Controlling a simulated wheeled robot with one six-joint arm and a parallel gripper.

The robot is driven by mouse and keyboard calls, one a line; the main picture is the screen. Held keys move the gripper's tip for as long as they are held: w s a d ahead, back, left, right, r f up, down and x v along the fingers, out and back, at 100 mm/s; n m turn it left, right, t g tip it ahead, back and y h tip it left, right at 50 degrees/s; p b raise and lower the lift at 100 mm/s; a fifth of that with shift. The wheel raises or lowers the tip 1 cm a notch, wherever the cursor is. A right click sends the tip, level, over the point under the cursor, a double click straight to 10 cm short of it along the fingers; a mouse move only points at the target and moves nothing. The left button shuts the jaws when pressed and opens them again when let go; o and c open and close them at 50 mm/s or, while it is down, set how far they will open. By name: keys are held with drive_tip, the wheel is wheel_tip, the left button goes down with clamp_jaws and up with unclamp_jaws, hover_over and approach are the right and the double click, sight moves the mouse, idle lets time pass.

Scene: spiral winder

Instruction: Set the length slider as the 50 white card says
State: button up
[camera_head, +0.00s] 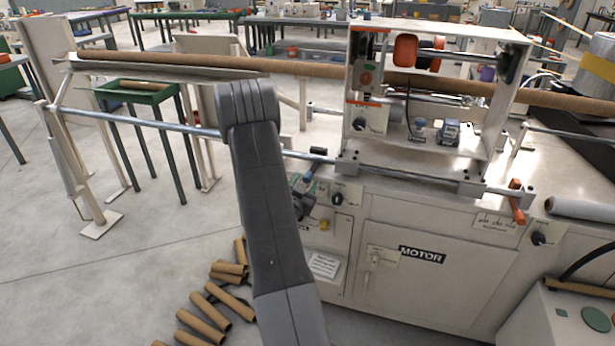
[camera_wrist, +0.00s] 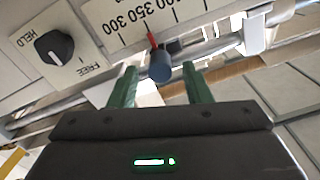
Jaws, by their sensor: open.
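The length slider's blue-grey round knob (camera_wrist: 161,66) and thin red pointer (camera_wrist: 152,41) show in the wrist view. The pointer stands by a printed scale (camera_wrist: 135,20) near the labels 300 and 350; I cannot tell the exact mark. My gripper (camera_wrist: 159,70) is open, its green fingers on either side of the knob, with a gap visible each side. In the head view my arm partly hides the gripper at the front panel. A white card (camera_head: 325,266) is on the machine's lower front; its writing is too small to read.
A black HELD/FREE knob (camera_wrist: 54,47) sits left of the scale, close to my gripper. A metal rail (camera_head: 395,173) with clamps runs along the machine's front. The MOTOR door (camera_head: 422,254) is below. Cardboard tubes (camera_head: 203,314) lie on the floor at lower left.

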drive_tip(key=shift+x, duration=1.45)
drive_tip(key=shift+c, duration=0.2)
clamp_jaws()
drive_tip(key=w+a+b, duration=0.3)
drive_tip(key=a, duration=0.7)
drive_tip(key=shift+w+b, duration=0.2)
drive_tip(key=shift+b, duration=0.1)
drive_tip(key=shift+a+r, duration=0.1)
drive_tip(key=shift+a, duration=0.1)
drive_tip(key=shift+o, duration=0.2)
unclamp_jaws()
drive_tip(key=shift+a, duration=0.15)
